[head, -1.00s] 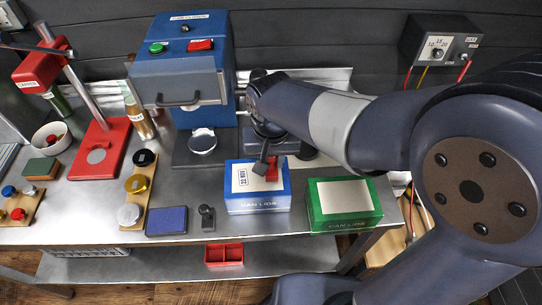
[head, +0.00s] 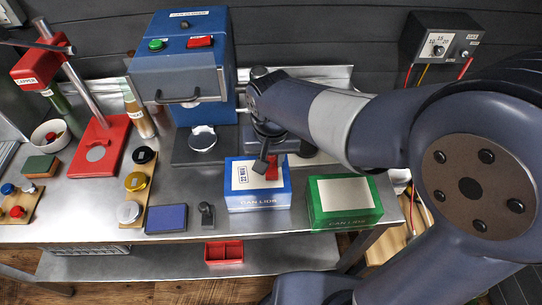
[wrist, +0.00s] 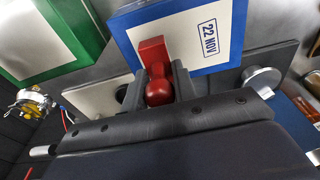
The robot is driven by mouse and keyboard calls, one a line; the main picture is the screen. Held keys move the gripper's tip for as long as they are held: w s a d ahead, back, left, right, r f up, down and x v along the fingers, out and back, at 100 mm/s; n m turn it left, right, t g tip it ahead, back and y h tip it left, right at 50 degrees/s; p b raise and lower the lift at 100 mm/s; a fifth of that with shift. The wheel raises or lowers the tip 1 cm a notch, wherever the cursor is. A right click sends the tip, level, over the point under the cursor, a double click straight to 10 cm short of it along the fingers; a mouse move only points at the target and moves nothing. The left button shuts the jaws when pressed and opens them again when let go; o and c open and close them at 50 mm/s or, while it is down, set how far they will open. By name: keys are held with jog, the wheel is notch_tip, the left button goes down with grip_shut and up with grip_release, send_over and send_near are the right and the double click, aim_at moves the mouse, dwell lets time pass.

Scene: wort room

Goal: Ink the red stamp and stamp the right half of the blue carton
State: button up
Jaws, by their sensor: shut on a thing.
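The blue carton (head: 258,202) stands on the steel bench with a white label on top. A framed "22 NOV" print (wrist: 208,38) is on the label's left half in the head view. My gripper (wrist: 160,82) is shut on the red stamp (wrist: 152,52), with its round red knob between the fingers. The stamp (head: 272,170) is over the right half of the blue carton's top, at or very near the label. Its underside is hidden, so I cannot tell whether it touches. The blue ink pad (head: 167,218) lies left of the carton.
A green carton (head: 344,202) stands to the right. A dark-handled stamp (head: 207,214) stands between pad and blue carton. The blue sealing machine (head: 182,55) is behind, the red capper (head: 100,150) at left. A red divided tray (head: 224,252) is on the lower shelf.

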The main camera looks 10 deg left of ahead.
jog(key=shift+f+b, duration=0.3)
jog(key=shift+f, duration=0.15)
dwell(1.1)
jog(key=shift+r+p, duration=2.9)
jog(key=shift+r, duration=0.7)
jog(key=shift+f, duration=0.15)
